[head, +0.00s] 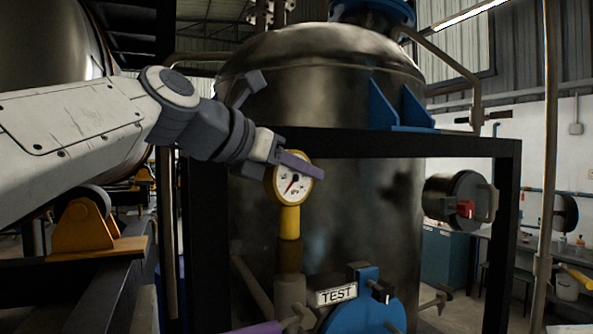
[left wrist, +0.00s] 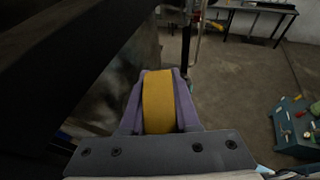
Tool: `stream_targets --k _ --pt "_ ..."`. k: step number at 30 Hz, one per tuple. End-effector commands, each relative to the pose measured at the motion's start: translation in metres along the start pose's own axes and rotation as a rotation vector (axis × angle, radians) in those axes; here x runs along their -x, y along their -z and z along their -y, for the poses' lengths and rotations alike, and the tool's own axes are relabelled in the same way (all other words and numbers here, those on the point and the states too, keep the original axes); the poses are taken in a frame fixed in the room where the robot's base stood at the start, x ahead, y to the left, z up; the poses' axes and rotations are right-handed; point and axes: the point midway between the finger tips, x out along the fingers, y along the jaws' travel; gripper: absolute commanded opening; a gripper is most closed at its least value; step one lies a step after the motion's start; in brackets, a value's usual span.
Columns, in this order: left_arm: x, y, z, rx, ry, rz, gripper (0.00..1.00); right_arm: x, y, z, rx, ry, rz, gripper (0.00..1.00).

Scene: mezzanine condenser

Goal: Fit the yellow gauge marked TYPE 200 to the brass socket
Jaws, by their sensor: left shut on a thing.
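The yellow gauge (head: 294,187) has a white round dial with a red needle and a yellow stem below; its type marking is not legible. My left gripper (head: 290,160) is shut on the gauge's round body, with purple fingers on it. In the left wrist view the yellow rim (left wrist: 158,102) sits between both fingers. The gauge is upright. The brown-brass socket (head: 289,256) stands directly under the stem on a grey pipe. The stem's lower end meets the socket's top in the picture; whether it is inside or just in front, I cannot tell.
A large dark metal vessel (head: 345,200) stands behind, framed by a black steel frame (head: 410,143). A TEST sign (head: 336,295) and a blue round flange (head: 370,315) are low right of the socket.

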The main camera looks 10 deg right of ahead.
Motion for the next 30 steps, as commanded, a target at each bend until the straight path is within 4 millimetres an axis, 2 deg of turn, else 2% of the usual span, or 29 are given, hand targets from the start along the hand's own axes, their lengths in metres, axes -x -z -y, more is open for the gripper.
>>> stream_targets --k 2,3,5,14,17,20,30 --pt "-0.001 0.002 0.0 0.001 0.001 -0.002 0.0 -0.001 0.0 0.0 0.0 0.0 0.0 0.5" --pt "-0.001 0.002 0.0 0.001 0.001 -0.002 0.45 -0.001 0.0 0.0 0.0 0.0 0.0 0.5" --pt "-0.001 0.002 0.0 0.001 0.001 -0.003 0.65 -0.001 0.0 0.0 0.0 0.0 0.0 0.5" --pt "-0.002 0.003 0.0 0.002 0.002 -0.006 0.65 -0.001 0.0 0.0 0.002 0.0 0.0 0.5" --pt "0.004 0.003 -0.001 0.002 -0.001 -0.003 0.65 -0.004 0.0 0.0 0.003 0.0 0.0 0.5" --pt "0.018 0.004 -0.002 0.002 -0.003 -0.002 0.65 -0.009 -0.001 -0.001 0.003 0.0 0.0 0.5" --pt "0.084 0.003 -0.002 0.001 -0.005 -0.001 0.65 -0.023 -0.001 -0.002 0.002 0.0 0.0 0.5"
